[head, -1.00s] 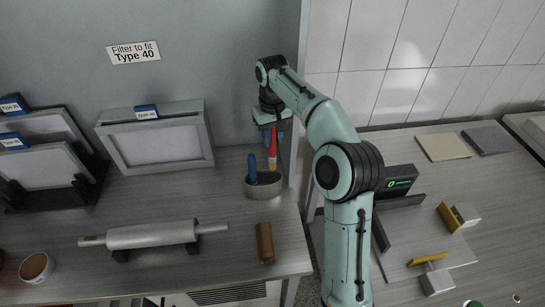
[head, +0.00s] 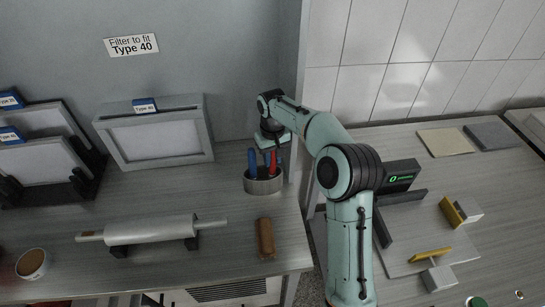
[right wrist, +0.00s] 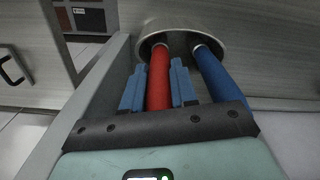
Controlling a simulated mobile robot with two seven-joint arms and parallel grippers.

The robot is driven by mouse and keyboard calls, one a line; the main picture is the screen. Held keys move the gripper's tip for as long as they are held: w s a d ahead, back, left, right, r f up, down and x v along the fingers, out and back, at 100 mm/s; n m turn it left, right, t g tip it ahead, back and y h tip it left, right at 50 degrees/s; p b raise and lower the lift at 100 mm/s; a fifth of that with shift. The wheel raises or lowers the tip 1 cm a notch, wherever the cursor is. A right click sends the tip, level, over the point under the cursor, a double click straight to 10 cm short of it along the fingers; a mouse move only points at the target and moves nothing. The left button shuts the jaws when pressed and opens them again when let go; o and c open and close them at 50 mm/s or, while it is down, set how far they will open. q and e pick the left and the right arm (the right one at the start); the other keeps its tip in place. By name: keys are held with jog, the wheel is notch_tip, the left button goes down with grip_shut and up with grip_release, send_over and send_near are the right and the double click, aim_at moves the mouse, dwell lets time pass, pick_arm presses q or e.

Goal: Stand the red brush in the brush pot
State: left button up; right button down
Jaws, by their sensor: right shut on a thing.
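The grey brush pot (head: 263,186) stands near the right edge of the left bench, and its round rim shows at the top of the right wrist view (right wrist: 182,27). A blue brush (head: 252,163) stands in it; its handle fills the right side in the right wrist view (right wrist: 222,77). My right gripper (head: 271,143) is above the pot. Its two blue fingers are shut on the handle of the red brush (right wrist: 159,80). The red brush (head: 272,166) is upright with its lower end inside the pot, so its bristles are hidden. My left gripper is not in view.
A framed filter (head: 158,140) stands behind and left of the pot. A roller (head: 150,230) on supports and a brown block (head: 265,238) lie in front. A bowl (head: 32,264) is at the far left. A wall edge rises just right of the pot.

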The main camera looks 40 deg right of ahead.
jog(key=shift+f, duration=0.15)
jog(key=c, duration=0.9)
grip_release()
jog(key=shift+s, duration=0.1)
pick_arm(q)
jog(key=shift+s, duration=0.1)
pick_arm(e)
jog(key=r, duration=0.5)
jog(key=r+p, duration=0.1)
jog(key=r, duration=0.4)
jog(key=shift+w+r+p, duration=0.2)
jog(key=shift+r+p, duration=0.1)
jog(key=shift+r, duration=0.45)
jog(key=shift+s+r, duration=0.3)
jog(key=shift+r, duration=0.15)
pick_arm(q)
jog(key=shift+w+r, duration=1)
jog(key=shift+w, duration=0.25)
